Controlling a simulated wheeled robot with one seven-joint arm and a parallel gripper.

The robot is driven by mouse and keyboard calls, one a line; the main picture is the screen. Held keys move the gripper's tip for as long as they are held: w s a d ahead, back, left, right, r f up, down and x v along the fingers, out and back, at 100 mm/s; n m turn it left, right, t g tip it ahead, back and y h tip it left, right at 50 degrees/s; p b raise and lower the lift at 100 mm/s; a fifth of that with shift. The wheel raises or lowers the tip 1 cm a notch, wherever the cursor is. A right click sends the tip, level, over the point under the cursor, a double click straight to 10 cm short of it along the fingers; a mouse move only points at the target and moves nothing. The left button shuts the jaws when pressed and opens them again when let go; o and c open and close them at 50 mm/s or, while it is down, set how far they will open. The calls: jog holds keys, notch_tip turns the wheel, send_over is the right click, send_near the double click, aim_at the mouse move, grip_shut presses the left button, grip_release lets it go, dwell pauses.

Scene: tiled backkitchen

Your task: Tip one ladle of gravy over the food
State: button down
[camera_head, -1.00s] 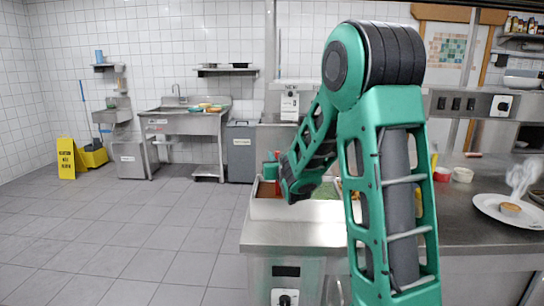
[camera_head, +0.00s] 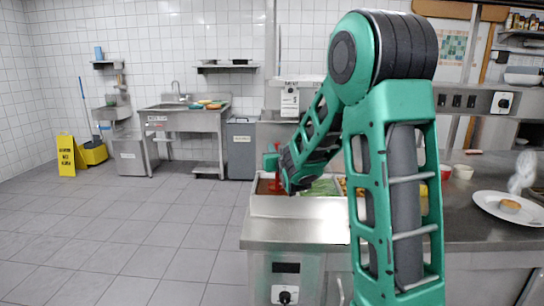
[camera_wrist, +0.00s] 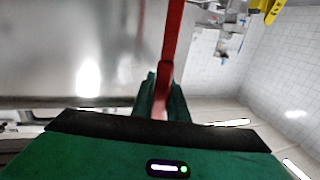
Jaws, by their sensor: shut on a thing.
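My gripper (camera_head: 271,163) is at the left end of the steel counter, above the white-rimmed food well, partly hidden behind my own arm. In the wrist view my gripper (camera_wrist: 160,95) is shut on a long red handle (camera_wrist: 172,45), which looks like the ladle's. The ladle's bowl is not visible. A brown compartment, perhaps the gravy (camera_head: 263,187), shows at the well's left end, beside my wrist. A white plate (camera_head: 488,204) with a small brown piece of food (camera_head: 510,204) lies on the counter at the right, with pale steam above it.
The food well (camera_head: 290,207) also holds green food (camera_head: 322,187). A red cup (camera_head: 444,172) and a white cup (camera_head: 463,172) stand behind my arm. A yellow floor sign (camera_head: 66,155) is far left. The counter before the plate is clear.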

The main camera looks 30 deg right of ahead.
notch_tip(320, 180, up, 8)
dwell(1.0)
dwell(0.5)
